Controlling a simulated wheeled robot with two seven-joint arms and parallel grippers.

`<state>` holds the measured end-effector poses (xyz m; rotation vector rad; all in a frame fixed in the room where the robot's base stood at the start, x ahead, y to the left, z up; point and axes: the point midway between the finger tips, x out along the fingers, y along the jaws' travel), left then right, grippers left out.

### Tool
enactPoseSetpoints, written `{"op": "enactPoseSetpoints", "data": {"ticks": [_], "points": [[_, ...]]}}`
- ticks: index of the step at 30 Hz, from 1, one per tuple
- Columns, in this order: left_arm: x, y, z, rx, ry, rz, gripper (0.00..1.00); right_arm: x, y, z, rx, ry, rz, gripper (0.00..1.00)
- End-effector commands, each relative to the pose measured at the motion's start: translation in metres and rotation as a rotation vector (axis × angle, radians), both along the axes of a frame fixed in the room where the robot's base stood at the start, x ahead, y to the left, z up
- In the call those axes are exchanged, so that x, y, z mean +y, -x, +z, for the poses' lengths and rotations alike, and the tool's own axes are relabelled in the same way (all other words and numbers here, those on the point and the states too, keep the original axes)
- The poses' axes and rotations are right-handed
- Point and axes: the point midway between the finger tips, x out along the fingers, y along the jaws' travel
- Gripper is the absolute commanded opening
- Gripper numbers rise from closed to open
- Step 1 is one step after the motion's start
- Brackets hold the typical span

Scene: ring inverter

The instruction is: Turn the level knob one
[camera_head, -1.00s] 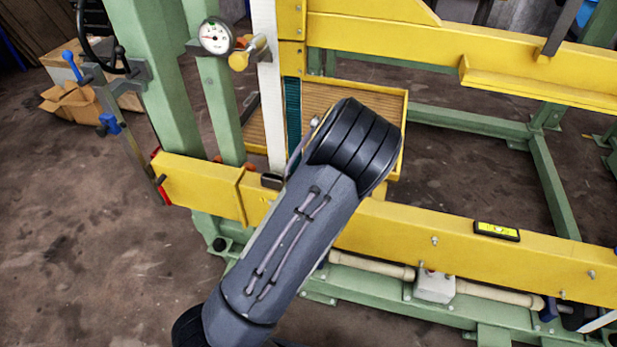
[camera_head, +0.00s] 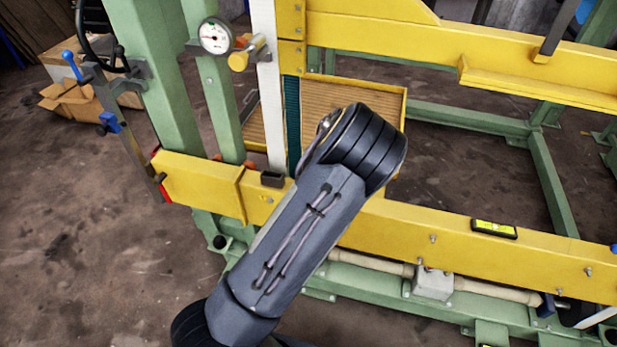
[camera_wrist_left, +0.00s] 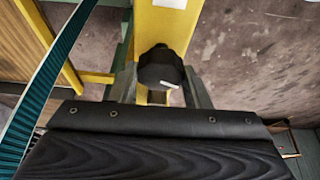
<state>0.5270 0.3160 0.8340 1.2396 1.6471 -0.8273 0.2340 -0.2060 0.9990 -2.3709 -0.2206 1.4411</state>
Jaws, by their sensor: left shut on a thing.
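In the head view my left forearm and wrist cover the place where the gripper works, so the knob and fingers are hidden there. My right gripper is in neither view.
A yellow beam (camera_head: 380,225) carries a spirit level (camera_head: 495,229). A round gauge (camera_head: 214,37) and a yellow valve knob (camera_head: 238,62) are at upper left. A ribbed green strip (camera_wrist_left: 45,85) runs left of the fingers. Brown floor is open at left.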

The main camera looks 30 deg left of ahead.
Motion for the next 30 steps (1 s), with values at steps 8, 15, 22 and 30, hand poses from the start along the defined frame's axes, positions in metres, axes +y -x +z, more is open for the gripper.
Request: {"op": "enactPoseSetpoints", "data": {"ticks": [8, 15, 22, 30], "points": [[-0.001, 0.0, -0.001, 0.0, 0.001, -0.001, 0.64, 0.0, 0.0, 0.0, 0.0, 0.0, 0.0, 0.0], [-0.001, 0.0, 0.001, 0.0, 0.001, -0.002, 0.64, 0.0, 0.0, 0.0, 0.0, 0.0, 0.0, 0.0], [-0.012, -0.004, 0.028, -0.004, 0.001, -0.005, 0.64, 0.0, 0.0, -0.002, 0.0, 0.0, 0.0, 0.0], [-0.027, -0.008, 0.065, -0.002, 0.0, -0.003, 0.64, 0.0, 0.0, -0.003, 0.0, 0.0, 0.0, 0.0]]}}
